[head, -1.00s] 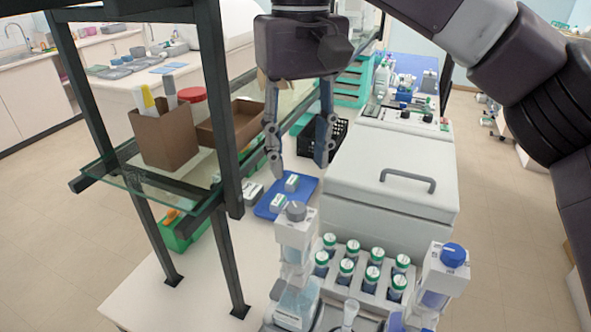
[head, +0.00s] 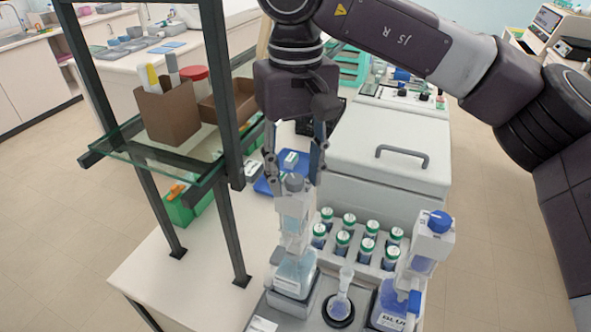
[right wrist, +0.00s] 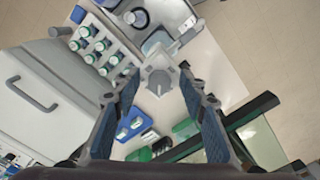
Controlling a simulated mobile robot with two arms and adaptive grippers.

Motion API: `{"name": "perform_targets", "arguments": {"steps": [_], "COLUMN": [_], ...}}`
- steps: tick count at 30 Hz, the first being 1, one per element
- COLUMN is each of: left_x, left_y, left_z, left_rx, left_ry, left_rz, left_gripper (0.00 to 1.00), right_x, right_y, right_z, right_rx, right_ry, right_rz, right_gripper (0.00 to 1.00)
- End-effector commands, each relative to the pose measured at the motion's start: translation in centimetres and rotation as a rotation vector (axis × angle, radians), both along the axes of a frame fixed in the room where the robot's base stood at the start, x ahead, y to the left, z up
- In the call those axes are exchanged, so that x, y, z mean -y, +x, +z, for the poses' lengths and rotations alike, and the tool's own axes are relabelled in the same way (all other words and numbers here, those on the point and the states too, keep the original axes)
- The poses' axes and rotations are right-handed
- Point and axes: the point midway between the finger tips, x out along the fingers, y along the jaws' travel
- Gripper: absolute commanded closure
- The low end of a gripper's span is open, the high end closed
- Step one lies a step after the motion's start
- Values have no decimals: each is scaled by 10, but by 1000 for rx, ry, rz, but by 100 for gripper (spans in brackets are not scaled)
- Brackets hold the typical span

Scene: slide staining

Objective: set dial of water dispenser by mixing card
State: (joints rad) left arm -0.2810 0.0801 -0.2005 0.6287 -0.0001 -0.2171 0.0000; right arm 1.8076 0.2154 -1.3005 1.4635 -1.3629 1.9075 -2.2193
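The water dispenser (head: 292,215) stands upright at the front centre, with a grey dial (head: 294,183) on top and a clear bottle (head: 294,272) below. My right gripper (head: 296,178) points down above it, fingers spread on either side of the dial; I cannot tell whether they touch it. In the right wrist view the dispenser's pale top (right wrist: 158,76) lies between the two open fingertips (right wrist: 157,72). A white card or label (head: 262,325) lies at the bottom edge, its writing unreadable; I cannot tell if it is the mixing card. My left gripper is out of view.
A second dispenser with a blue dial (head: 439,221) stands to the right. A rack of green-capped bottles (head: 343,243) stands behind, before a white lidded machine (head: 385,150). A dark-framed glass shelf (head: 185,160) is close on the left. A small flask (head: 340,300) stands between the dispensers.

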Motion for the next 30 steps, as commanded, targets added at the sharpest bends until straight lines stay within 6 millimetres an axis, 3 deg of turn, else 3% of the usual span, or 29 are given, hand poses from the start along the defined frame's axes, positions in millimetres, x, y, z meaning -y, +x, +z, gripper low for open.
{"name": "perform_targets", "arguments": {"steps": [1,6,10,20,30], "left_x": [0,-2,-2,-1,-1], "left_y": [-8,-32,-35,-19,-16], "left_z": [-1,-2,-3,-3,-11], "left_rx": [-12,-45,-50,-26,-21], "left_ry": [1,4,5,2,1], "left_rz": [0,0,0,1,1], "left_gripper": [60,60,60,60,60], "right_x": [0,0,0,0,-1], "right_y": [0,0,0,0,0], "right_z": [0,0,0,0,-1], "right_rx": [0,0,0,0,0], "right_ry": [0,0,0,0,-1], "right_rz": [0,0,0,-42,-267], "right_gripper": [68,86,100,100,100]}}
